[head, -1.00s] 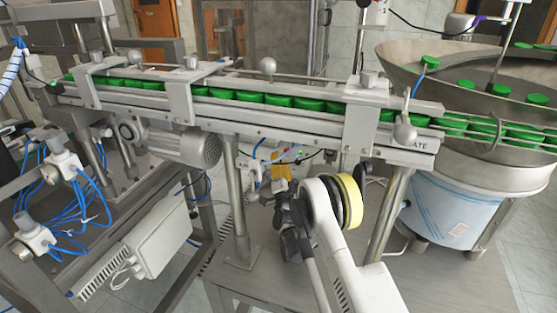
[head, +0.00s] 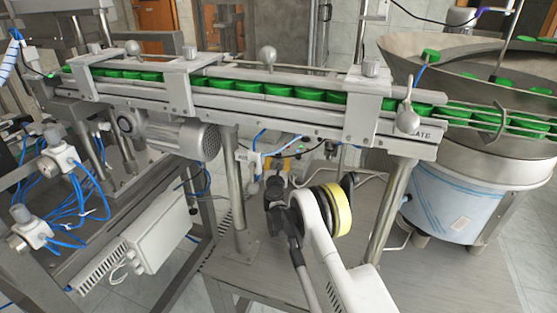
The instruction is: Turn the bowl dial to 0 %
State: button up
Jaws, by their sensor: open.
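The vibratory bowl feeder (head: 475,165) stands at the right, with green caps on its rim and track. I cannot make out its dial or any percent reading. My gripper (head: 276,166) is below the conveyor, at the far end of my arm, beyond the dark wrist. It is open and looks empty, pointing away from the head camera. Small, partly hidden controls with a green light (head: 300,149) lie just beyond it, under the conveyor. I cannot tell whether my gripper touches anything there.
The conveyor (head: 280,108) with a row of green caps runs across above my arm. A steel leg (head: 233,195) stands left of my gripper and another (head: 390,205) right of my arm. A white box (head: 160,238) and blue hoses are at the left.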

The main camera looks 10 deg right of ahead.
aim_at(280, 156)
jog(key=shift+b+x, duration=0.35)
jog(key=shift+x, duration=1.15)
grip_shut()
jog(key=shift+d, duration=0.1)
jog(key=n+y, duration=0.1)
jog(key=y, duration=0.1)
jog(key=shift+d+n+t+y, duration=0.2)
jog(key=shift+n+t+y, duration=0.1)
jog(key=shift+n+y, duration=0.1)
jog(key=n+y, duration=0.2)
jog(key=y, duration=0.2)
jog(key=shift+n, duration=0.4)
jog(key=shift+a, duration=0.1)
